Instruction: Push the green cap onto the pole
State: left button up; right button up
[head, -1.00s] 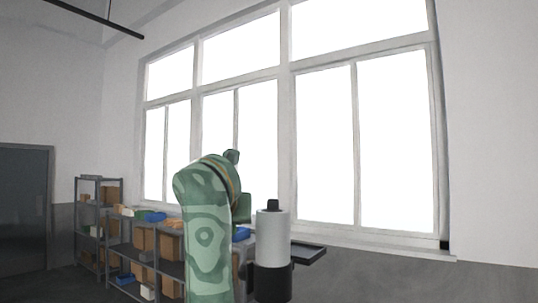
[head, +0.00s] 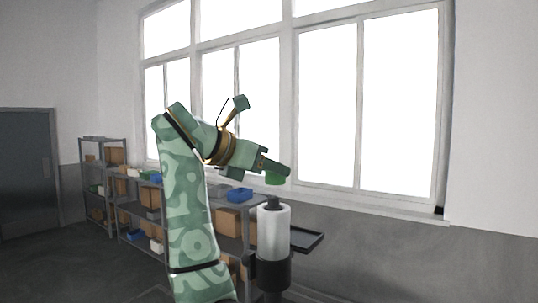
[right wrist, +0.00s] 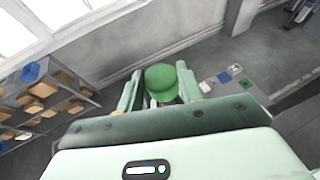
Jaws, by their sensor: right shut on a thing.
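The green cap (head: 275,179) is held at the tip of my right gripper (head: 276,168). The cap is a little above the dark top knob of the pole (head: 273,232), with a gap between them. The pole is a pale grey upright cylinder on a dark lower column. In the right wrist view, the green cap (right wrist: 161,82) sits between the two pale green fingers of my right gripper (right wrist: 159,92), which are shut on it. The pole does not show clearly in the right wrist view. My left gripper is not in view.
A small dark tray (head: 306,240) sticks out to the right of the pole. Shelves (head: 150,218) with boxes and blue bins (head: 239,194) stand behind, to the left. A large window (head: 370,105) fills the back wall. The air right of the pole looks free.

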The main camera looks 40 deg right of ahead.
aim_at(267, 181)
jog(key=shift+w+f, duration=0.1)
jog(key=shift+f, duration=0.9)
jog(key=shift+a+f, duration=0.1)
jog(key=shift+a+f, duration=0.1)
jog(key=shift+f, duration=0.2)
jog(key=shift+f, duration=1.25)
dwell(1.6)
jog(key=o, duration=1.5)
jog(key=shift+r, duration=0.1)
jog(key=shift+r, duration=0.25)
jog(key=shift+r, duration=0.8)
